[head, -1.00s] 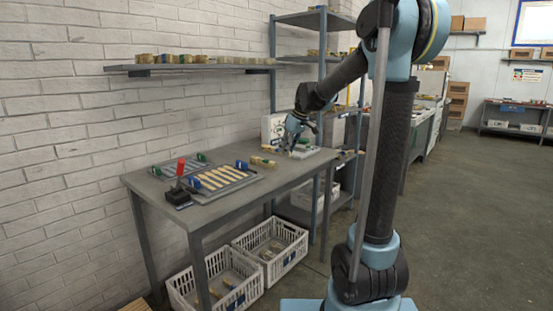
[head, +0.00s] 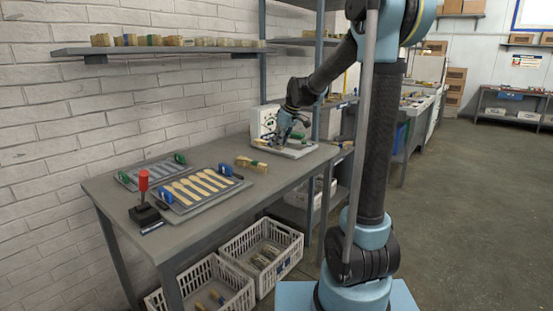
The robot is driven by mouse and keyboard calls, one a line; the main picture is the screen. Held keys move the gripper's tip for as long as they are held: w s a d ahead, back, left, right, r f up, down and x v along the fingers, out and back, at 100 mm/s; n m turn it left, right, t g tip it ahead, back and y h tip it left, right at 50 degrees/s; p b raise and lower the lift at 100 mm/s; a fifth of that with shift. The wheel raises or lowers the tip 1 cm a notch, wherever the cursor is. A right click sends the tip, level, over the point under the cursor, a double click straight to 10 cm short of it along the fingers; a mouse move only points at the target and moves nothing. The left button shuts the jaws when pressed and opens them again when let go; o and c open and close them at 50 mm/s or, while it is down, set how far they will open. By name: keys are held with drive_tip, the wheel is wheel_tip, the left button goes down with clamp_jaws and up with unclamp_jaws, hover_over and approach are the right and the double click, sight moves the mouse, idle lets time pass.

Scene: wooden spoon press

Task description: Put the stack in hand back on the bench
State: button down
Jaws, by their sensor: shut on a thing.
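My gripper (head: 279,143) is at the far right part of the bench (head: 222,207), low over a pale board (head: 300,152) beside a white machine with a round dial (head: 263,120). It is shut on the stack, which is too small and too covered by the fingers to make out clearly. I cannot tell whether the stack touches anything below it. Another bundle of wooden pieces (head: 251,163) lies on the bench, left of and nearer than my gripper.
White crates (head: 270,283) stand below. A wall shelf (head: 160,49) carries several bundles.

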sight(279, 164)
drive_tip(key=shift+f, duration=3.15)
drive_tip(key=c, duration=1.6)
unclamp_jaws()
drive_tip(key=v, duration=1.2)
drive_tip(key=s+d+f+m+h, duration=0.1)
drive_tip(key=s+d+f+m, duration=0.15)
drive_tip(key=s+d, duration=0.45)
drive_tip(key=s+d+f+m+h, duration=0.1)
drive_tip(key=s+d+f+m, duration=0.15)
drive_tip(key=s, duration=0.95)
drive_tip(key=s+d+f+m, duration=0.1)
drive_tip(key=s+d+f, duration=0.1)
drive_tip(key=s+f, duration=0.2)
drive_tip(key=s+d+f+m+h, duration=0.1)
drive_tip(key=s+d+f+m, duration=0.1)
drive_tip(key=s+f, duration=0.3)
drive_tip(key=s+d+f+m, duration=0.1)
drive_tip(key=s+f+m, duration=0.1)
drive_tip(key=s+f, duration=0.2)
drive_tip(key=shift+s+d+f+g, duration=0.15)
drive_tip(key=shift+s+d, duration=0.05)
drive_tip(key=shift+s, duration=0.65)
drive_tip(key=shift+s+d+f+g, duration=0.15)
drive_tip(key=shift+s+d, duration=0.05)
drive_tip(key=shift+s, duration=0.65)
